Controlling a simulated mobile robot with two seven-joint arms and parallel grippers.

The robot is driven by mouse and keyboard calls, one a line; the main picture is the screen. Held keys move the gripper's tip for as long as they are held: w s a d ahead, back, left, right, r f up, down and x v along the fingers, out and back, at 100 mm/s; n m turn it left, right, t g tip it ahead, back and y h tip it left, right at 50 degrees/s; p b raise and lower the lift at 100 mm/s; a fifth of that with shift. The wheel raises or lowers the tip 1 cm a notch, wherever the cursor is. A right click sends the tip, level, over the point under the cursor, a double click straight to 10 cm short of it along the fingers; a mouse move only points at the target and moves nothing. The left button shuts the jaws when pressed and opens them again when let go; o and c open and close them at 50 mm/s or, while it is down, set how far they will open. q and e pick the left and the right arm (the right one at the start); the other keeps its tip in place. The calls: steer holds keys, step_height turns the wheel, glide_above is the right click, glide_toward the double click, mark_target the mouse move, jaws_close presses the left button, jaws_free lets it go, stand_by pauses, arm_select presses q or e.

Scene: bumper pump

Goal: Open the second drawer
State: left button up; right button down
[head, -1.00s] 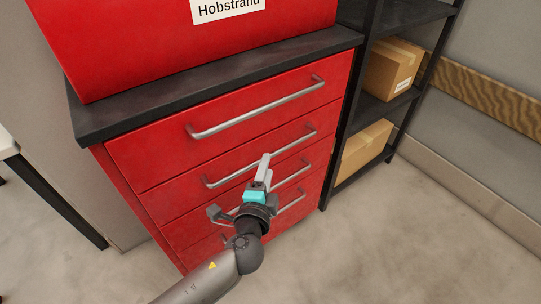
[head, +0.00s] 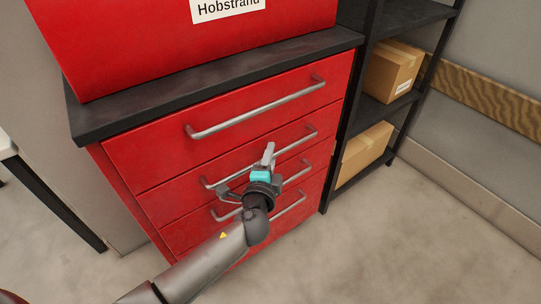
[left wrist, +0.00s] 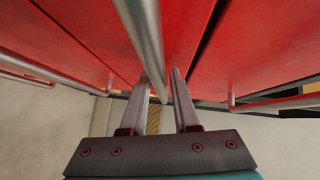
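The second drawer (head: 180,193) is the second red front from the top of a red cabinet, and it looks shut. Its grey bar handle (head: 300,142) runs slantwise across the front. My left gripper (head: 268,152) is at the middle of this handle, fingers pointing at the drawer front. In the left wrist view the two fingers (left wrist: 160,88) are apart, and the handle bar (left wrist: 146,35) runs down from the top to between their tips, closer to the left finger. Whether a finger touches the bar, I cannot tell. My right gripper is not in view.
The top drawer handle (head: 255,108) is just above, and lower handles (head: 290,208) are just below my gripper. A dark worktop (head: 120,118) carries a red box (head: 130,45). A black shelf with cardboard boxes (head: 392,70) stands at right. The floor (head: 400,240) at lower right is clear.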

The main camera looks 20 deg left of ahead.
arm_select(q)
jaws_close()
stand_by(1.1)
